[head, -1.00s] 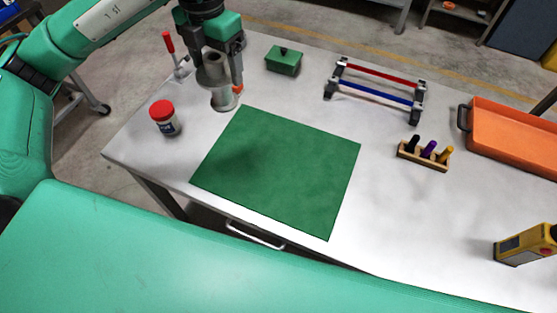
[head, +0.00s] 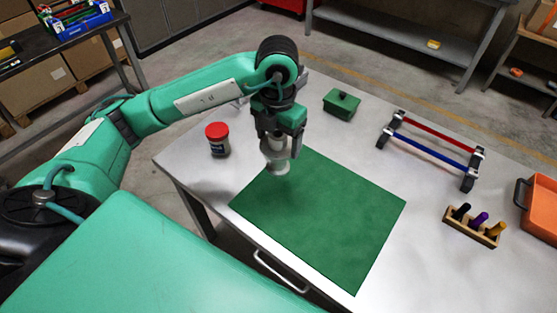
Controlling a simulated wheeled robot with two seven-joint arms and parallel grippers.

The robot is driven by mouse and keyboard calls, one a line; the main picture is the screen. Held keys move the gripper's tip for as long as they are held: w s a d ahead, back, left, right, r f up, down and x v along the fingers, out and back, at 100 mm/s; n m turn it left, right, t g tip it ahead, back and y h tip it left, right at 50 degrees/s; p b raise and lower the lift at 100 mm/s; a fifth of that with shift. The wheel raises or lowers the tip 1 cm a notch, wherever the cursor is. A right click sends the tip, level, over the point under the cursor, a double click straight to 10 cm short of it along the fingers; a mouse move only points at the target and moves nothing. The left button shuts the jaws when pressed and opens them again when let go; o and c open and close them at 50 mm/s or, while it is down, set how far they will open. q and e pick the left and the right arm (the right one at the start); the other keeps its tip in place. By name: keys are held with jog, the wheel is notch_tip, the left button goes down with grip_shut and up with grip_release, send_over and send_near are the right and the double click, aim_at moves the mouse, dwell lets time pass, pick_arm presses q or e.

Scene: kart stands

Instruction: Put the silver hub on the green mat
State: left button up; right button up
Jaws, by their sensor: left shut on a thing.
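The silver hub (head: 277,166) is a grey, spool-like part with a wider foot. My left gripper (head: 275,146) is shut on its upper part and points down. The hub is upright over the far left part of the green mat (head: 325,219). I cannot tell whether its foot touches the mat or hangs a little above it. The mat lies flat on the grey metal table and is otherwise empty. My right gripper is not in view.
A red-lidded jar (head: 217,140) stands left of the mat. A green box (head: 341,104) and a stand with red and blue bars (head: 432,146) are behind. A wooden pen block (head: 474,227) and an orange tray (head: 539,207) stand at right.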

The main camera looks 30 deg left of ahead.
aim_at(278, 163)
pick_arm(q)
notch_tip(278, 163, down, 3)
jog(key=shift+f, duration=0.65)
notch_tip(278, 163, down, 4)
jog(key=shift+r+p, duration=0.1)
jog(key=shift+p, duration=0.45)
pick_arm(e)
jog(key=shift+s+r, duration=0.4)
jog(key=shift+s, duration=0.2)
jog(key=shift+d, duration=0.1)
pick_arm(q)
jog(key=shift+f+b, duration=0.3)
jog(key=o, duration=1.2)
jog(key=shift+o, duration=0.2)
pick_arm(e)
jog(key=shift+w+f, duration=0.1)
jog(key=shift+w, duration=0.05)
pick_arm(q)
jog(key=shift+r, duration=0.1)
